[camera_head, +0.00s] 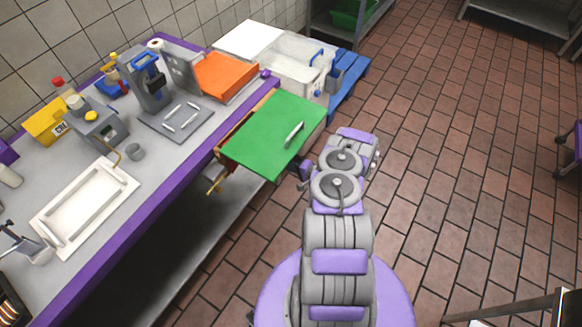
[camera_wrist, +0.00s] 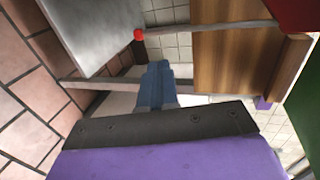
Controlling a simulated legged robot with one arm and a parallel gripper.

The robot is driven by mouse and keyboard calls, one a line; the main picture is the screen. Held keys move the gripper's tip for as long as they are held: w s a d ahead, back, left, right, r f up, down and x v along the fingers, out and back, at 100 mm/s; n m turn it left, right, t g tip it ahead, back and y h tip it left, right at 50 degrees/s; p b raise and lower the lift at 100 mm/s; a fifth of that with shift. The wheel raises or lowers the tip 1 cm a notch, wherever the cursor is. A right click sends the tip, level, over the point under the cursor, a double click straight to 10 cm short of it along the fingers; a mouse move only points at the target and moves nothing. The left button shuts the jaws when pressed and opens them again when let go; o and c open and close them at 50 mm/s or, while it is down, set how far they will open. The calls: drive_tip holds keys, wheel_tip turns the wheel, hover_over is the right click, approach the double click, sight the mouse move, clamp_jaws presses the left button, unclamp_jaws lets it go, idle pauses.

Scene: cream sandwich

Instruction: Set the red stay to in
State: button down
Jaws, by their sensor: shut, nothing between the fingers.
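In the head view the green board (camera_head: 275,130) with a grey handle lies on a wooden frame that juts out from the counter. My arm reaches to its right edge; my fingertips are hidden there. I cannot clearly make out the stay in the head view.
The purple-edged counter (camera_head: 170,180) holds a white tray (camera_head: 88,205), grey machines and an orange board (camera_head: 225,77). A clear bin (camera_head: 297,62) and a blue pallet (camera_head: 349,85) stand beyond the green board. The tiled floor at right is mostly free.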

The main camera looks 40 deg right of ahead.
drive_tip(key=r+b+x, duration=0.1)
drive_tip(key=b+x, duration=0.1)
drive_tip(key=x, duration=0.7)
drive_tip(key=shift+w+a+b, duration=0.35)
drive_tip(key=shift+w+a, duration=0.05)
drive_tip(key=shift+a, duration=0.1)
